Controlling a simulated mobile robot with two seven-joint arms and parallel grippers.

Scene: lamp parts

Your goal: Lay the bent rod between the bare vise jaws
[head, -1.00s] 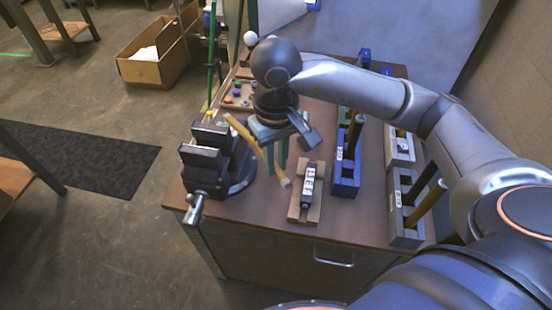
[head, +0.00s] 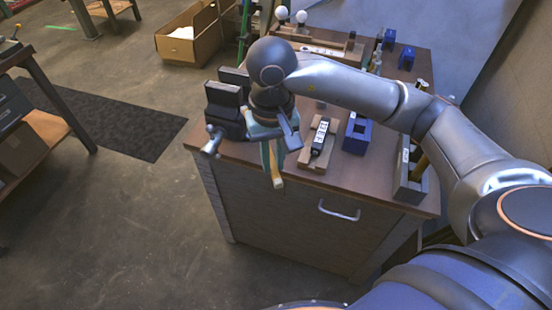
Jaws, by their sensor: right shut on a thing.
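The bent rod (head: 277,172), tan-yellow, is held in my right gripper (head: 267,152). The gripper's teal fingers are shut on it and point down near the bench's front edge. Only the rod's lower end shows; the rest is hidden behind the gripper and wrist. The vise (head: 227,115) is dark with bare pale-topped jaws. It stands at the bench's left front corner, just left of my right gripper, with its handle at the front. My wrist covers part of the vise's right side. I see no rod between the jaws. My left gripper is out of view.
Right of the gripper are a wooden block with a labelled black piece (head: 319,142), a blue holder (head: 357,133) and a grey holder (head: 409,175). White bulbs (head: 301,17) stand at the back. A cardboard box (head: 189,37) is on the floor.

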